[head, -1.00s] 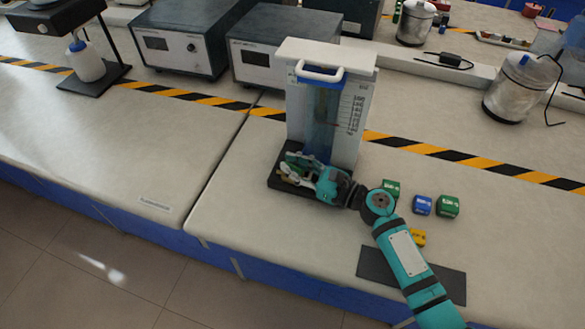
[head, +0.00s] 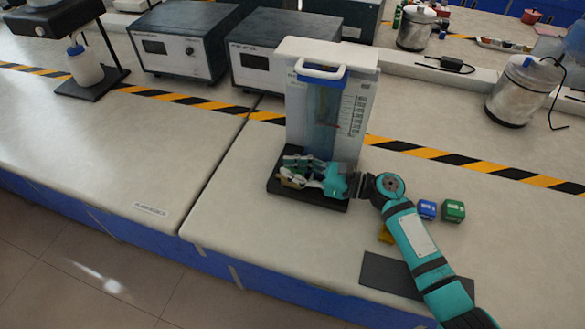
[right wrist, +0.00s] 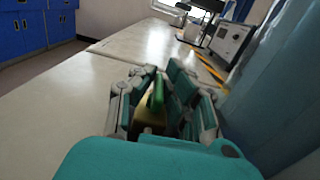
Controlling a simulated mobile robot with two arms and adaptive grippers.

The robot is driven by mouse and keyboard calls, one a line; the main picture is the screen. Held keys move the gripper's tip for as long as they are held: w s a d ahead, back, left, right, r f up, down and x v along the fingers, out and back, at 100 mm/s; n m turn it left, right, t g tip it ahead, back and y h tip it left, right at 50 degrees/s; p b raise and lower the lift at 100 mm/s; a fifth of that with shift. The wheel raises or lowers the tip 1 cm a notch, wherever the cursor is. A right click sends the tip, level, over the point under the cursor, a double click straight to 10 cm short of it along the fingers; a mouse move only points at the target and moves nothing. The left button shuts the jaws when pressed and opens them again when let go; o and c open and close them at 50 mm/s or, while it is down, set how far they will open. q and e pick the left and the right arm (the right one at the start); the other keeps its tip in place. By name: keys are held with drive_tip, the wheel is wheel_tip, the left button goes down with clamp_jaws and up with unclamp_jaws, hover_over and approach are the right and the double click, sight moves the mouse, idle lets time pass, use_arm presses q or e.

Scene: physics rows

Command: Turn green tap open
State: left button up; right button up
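A clear tank (head: 325,115) with a white lid and a printed scale stands on a black base (head: 318,198) on the bench. My right gripper (head: 291,170) is low at the front of the tank, reaching in from the right, and hides the tap in the head view. In the right wrist view, the green tap (right wrist: 157,93) has its handle standing upright between my right fingers (right wrist: 160,98), above a brass-coloured body (right wrist: 148,118). The fingers are apart on either side of the handle; firm contact is not visible. My left gripper is out of view.
Grey instruments (head: 265,50) stand behind the tank. The bench left of the tank is clear.

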drive_tip(key=o, duration=0.4)
drive_tip(key=shift+o, duration=0.2)
